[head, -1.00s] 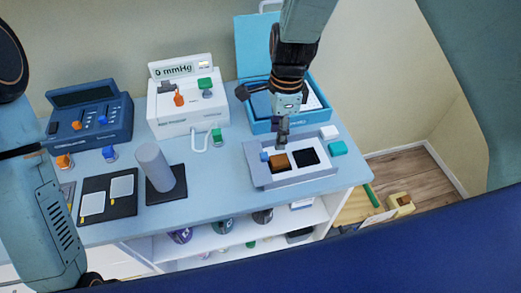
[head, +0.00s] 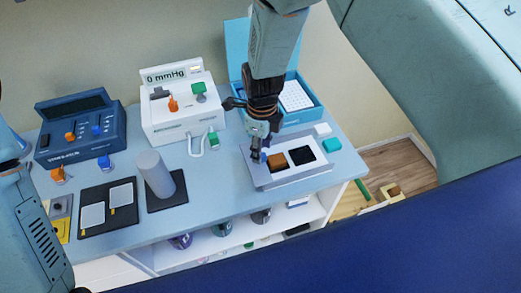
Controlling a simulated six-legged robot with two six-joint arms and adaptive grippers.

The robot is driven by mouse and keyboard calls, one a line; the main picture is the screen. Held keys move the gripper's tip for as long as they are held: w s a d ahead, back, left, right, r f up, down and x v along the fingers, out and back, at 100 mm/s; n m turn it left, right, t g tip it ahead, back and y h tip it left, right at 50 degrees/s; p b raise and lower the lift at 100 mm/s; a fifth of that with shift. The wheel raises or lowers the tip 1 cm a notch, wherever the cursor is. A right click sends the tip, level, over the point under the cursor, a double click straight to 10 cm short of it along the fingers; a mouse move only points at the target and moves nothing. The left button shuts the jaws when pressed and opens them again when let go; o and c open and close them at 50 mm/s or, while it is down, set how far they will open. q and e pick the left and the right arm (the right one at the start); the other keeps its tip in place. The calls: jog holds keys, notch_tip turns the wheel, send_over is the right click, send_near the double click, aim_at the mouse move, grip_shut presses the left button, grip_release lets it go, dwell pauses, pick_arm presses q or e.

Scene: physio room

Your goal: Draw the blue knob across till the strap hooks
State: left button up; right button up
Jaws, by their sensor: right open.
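A pale grey fixture (head: 291,178) sits on the table at right of centre. It has an orange-brown patch (head: 277,161) on its left and a black patch (head: 302,155) on its right. A small blue knob (head: 264,157) shows at the fixture's left end, beside the brown patch, partly covered by my gripper. My right gripper (head: 257,153) reaches down from above, open, with its fingertips right at the knob. I cannot tell whether they touch it. The strap cannot be told clearly from the brown patch. My left arm shows at the left edge, but its gripper is out of view.
An open blue case (head: 318,112) stands behind the fixture. A white mmHg device (head: 182,125) and a dark blue console (head: 80,142) stand to the left. A grey cylinder (head: 155,172) stands on a dark mat. Small white (head: 323,130) and teal (head: 332,145) blocks lie right of the fixture.

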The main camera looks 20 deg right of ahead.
jog(key=shift+d+f, duration=0.25)
jog(key=shift+f, duration=0.75)
jog(key=shift+s+a, duration=0.15)
jog(key=shift+r, duration=0.1)
jog(key=shift+a, duration=0.15)
jog(key=shift+c, duration=0.8)
jog(key=shift+d, duration=0.2)
jog(key=c, duration=0.4)
jog(key=shift+a, duration=0.1)
grip_shut()
